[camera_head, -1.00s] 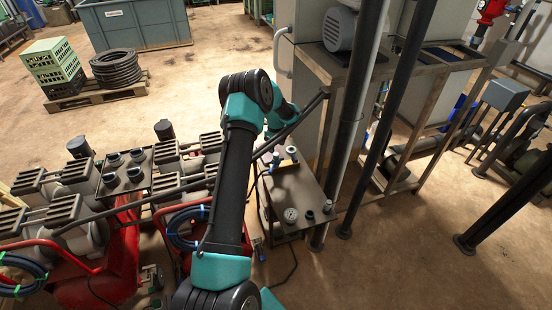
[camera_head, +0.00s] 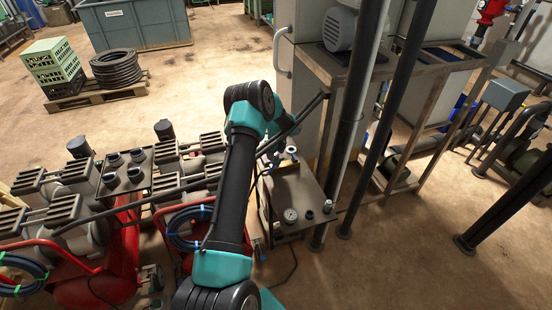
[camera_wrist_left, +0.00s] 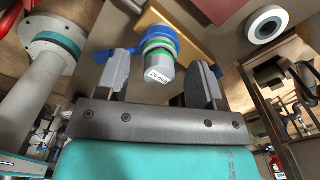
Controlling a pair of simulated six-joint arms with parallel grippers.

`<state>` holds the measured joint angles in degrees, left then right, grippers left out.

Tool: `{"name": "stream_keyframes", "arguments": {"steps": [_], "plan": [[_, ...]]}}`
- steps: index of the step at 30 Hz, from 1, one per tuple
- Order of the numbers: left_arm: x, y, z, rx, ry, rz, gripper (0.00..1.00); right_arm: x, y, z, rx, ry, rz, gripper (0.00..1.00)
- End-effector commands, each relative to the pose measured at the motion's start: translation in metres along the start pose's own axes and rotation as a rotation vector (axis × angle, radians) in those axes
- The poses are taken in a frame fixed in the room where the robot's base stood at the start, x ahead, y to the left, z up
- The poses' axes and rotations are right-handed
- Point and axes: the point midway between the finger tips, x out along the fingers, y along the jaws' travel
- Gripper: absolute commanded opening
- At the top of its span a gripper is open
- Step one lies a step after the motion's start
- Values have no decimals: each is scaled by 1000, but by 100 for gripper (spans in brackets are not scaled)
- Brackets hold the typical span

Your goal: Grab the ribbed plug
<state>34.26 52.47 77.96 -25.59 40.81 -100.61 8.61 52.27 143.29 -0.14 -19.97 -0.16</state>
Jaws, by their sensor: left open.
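My right gripper is in neither view.
A pressure gauge (camera_head: 290,215) and a short dark fitting (camera_head: 327,206) stand at the bench's front. A white ring-shaped part (camera_wrist_left: 266,24) lies beside the gripper. Red-framed pump units (camera_head: 125,250) crowd the left, and dark poles (camera_head: 352,110) rise on the right.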

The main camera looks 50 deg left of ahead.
Motion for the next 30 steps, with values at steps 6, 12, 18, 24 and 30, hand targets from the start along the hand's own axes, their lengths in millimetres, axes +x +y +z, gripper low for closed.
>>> {"name": "stream_keyframes", "arguments": {"steps": [6, 12, 18, 24, 30], "plan": [[0, 0, 0, 0, 0, 0, 45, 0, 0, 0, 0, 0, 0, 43], [0, 0, 0, 0, 0, 0, 26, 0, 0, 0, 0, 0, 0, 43], [0, 0, 0, 0, 0, 0, 8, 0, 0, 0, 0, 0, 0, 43], [-1, 0, 0, 0, 0, 0, 8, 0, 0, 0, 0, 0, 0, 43], [-12, -1, 0, 1, -1, -2, 8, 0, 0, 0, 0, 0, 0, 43]]}}
